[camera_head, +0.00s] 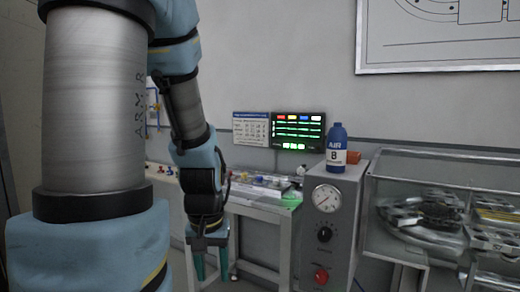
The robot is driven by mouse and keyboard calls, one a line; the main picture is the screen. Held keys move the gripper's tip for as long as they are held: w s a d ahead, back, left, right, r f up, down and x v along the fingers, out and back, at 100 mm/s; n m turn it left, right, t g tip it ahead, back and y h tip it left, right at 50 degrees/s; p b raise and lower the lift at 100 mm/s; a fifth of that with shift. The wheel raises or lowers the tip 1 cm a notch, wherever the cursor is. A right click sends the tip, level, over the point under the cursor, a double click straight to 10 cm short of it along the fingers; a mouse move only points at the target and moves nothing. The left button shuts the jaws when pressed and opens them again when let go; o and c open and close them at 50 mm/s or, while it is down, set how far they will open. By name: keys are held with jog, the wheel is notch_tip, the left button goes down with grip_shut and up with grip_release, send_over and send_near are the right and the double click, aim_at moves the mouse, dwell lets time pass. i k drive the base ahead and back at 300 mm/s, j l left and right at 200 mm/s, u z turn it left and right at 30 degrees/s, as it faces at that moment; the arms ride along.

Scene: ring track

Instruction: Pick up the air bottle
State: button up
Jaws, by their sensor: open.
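The air bottle (336,150) is blue with a white label reading "AIR" and "8". It stands upright on top of a grey cabinet (345,215) that has a round gauge and knobs. My gripper (211,268) hangs from my arm at the lower left of the bottle, pointing down, with nothing seen between its fingers. It is open and well apart from the bottle.
A bench (262,205) with small parts stands left of the cabinet, below a lit screen (298,132). A clear-sided case (450,165) with machinery stands close on the right. The space above the bottle is free.

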aim_at(337, 136)
jog(key=k+l+u, duration=0.15)
jog(key=u, duration=0.3)
jog(key=k+l+u, duration=0.2)
jog(key=u, duration=0.25)
jog(key=k+l+u, duration=0.2)
jog(key=u, duration=0.25)
jog(key=k+l, duration=0.15)
jog(key=k, duration=0.2)
